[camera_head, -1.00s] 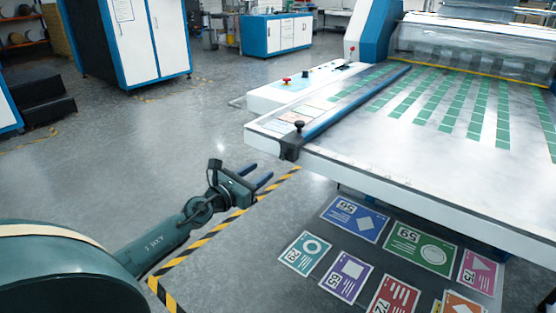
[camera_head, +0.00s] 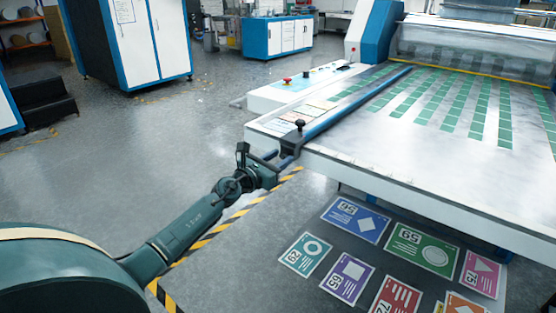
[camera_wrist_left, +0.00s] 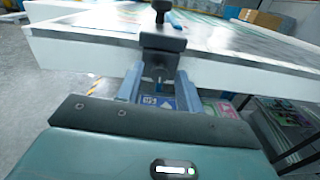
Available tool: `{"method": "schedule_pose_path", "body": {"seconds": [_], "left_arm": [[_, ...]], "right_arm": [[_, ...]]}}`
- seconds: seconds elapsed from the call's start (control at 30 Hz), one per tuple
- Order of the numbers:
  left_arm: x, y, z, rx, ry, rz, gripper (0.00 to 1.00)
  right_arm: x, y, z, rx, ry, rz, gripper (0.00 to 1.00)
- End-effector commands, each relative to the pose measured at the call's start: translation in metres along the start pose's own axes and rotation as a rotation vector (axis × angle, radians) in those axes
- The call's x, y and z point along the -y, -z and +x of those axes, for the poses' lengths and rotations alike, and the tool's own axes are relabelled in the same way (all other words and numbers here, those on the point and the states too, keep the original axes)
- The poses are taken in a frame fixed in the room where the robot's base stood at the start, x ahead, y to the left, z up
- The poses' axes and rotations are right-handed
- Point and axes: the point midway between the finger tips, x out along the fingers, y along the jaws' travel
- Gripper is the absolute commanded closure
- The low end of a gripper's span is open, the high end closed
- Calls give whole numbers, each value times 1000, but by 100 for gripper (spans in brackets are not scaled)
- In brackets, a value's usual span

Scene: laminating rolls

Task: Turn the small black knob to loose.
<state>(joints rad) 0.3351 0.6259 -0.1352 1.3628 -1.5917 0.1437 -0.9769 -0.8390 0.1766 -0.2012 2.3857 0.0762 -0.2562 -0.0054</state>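The small black knob (camera_head: 300,124) stands upright on a black clamp block (camera_head: 291,145) at the near left corner of the machine bed. It also shows at the top of the left wrist view (camera_wrist_left: 161,7), above the block (camera_wrist_left: 162,42). My left gripper (camera_head: 279,157) is open, with its two fingers apart and nothing seen between them. It is close to the block, lower than the knob. In the left wrist view the fingers (camera_wrist_left: 159,88) lie either side of the block's lower part; I cannot tell whether they touch it. My right gripper is not in view.
A blue bar (camera_head: 350,102) runs from the block across the white bed (camera_head: 440,172), which carries green printed patches. A red button (camera_head: 287,80) is on the side panel. Coloured printed sheets (camera_head: 355,219) lie below the bed. The floor at left is open.

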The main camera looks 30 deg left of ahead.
Motion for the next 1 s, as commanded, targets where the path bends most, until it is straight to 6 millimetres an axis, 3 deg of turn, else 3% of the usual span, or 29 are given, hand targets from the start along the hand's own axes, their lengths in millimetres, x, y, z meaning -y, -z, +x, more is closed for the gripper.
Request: {"method": "schedule_pose_path", "body": {"seconds": [0.43,0.77,1.0], "left_arm": [[0,0,0,0,0,0,100],[0,0,0,1,-1,-37,100],[0,-1,0,3,-1,-172,100]], "right_arm": [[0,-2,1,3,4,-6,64],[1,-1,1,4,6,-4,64],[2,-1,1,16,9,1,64]]}}
